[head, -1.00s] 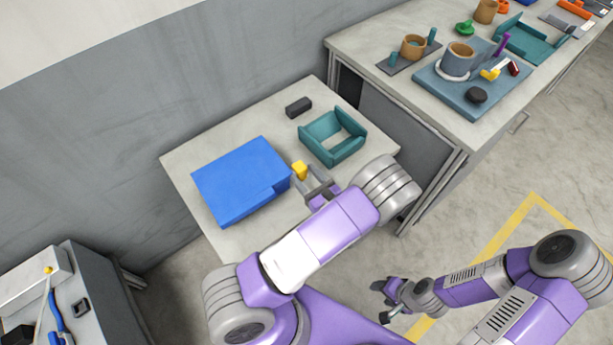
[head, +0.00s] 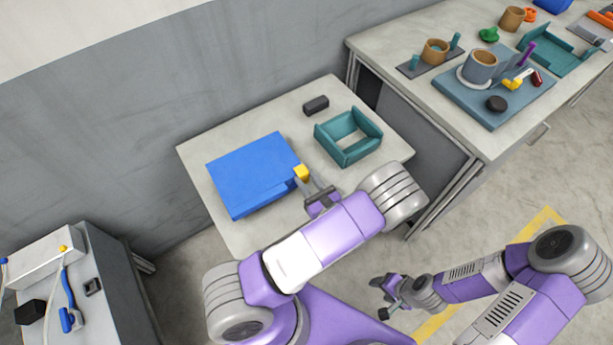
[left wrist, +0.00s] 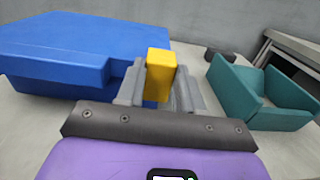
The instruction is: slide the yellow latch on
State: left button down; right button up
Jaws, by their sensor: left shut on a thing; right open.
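The yellow latch (head: 301,172) is a small block at the right side of the blue box (head: 250,170) on the small table. My left gripper (head: 310,184) is shut on the yellow latch. In the left wrist view the latch (left wrist: 160,72) stands up between the two grey fingers (left wrist: 158,88), close beside the blue box (left wrist: 60,55). Whether the latch touches the box is hard to tell. My right gripper (head: 387,291) is open and empty, low above the floor, away from the table.
A teal open frame (head: 348,136) stands at the table's right, behind the gripper, with a dark block (head: 316,105) near the back edge. A long bench (head: 420,90) with cups and parts is at the right. A grey cabinet (head: 100,265) stands at lower left.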

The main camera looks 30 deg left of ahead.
pick_arm(q)
jog(key=shift+w+d, duration=0.1)
jog(key=c, duration=0.7)
grip_release()
jog(key=v, duration=0.7)
jog(key=shift+d+p, duration=0.2)
jog(key=shift+p, duration=0.2)
